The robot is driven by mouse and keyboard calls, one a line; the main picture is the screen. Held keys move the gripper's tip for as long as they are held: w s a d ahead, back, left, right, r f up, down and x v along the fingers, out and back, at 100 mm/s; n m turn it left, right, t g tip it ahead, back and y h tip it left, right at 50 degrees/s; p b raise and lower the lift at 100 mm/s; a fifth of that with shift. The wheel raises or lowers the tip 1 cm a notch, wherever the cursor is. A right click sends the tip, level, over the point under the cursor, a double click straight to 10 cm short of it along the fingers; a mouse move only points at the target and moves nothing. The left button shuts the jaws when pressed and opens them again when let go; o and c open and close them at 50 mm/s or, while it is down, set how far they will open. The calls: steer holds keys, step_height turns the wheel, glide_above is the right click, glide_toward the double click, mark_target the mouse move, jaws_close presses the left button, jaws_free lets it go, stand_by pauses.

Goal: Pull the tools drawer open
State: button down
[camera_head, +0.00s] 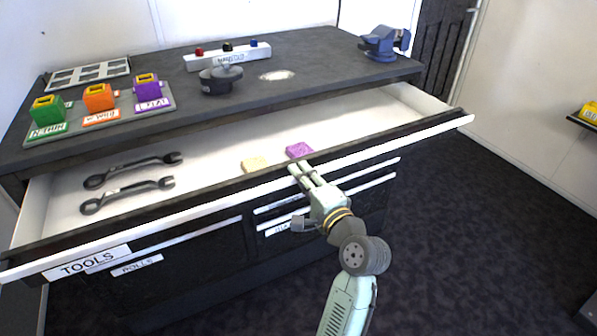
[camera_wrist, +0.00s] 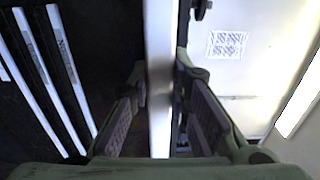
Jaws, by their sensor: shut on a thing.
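The tools drawer (camera_head: 215,145) stands pulled well out of the dark workbench, with its white inside showing. Its front carries a white "TOOLS" label (camera_head: 87,262) at the left. My gripper (camera_head: 303,170) is at the drawer's front edge, right of its middle. In the wrist view my gripper (camera_wrist: 160,85) is shut on the pale bar of the drawer front (camera_wrist: 160,50), one finger on each side. Inside the drawer lie two dark wrenches (camera_head: 132,170) at the left, a beige block (camera_head: 254,164) and a purple block (camera_head: 299,150) near my fingertips.
Shut drawers lie below, one with the "ROLLS" label (camera_head: 137,265). On the worktop are green, orange and purple containers (camera_head: 98,98), a round dark device (camera_head: 221,79), a white block with knobs (camera_head: 228,56) and a blue vise (camera_head: 384,42).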

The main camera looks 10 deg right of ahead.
steer(key=c, duration=1.5)
jaws_free()
steer(key=v, duration=1.2)
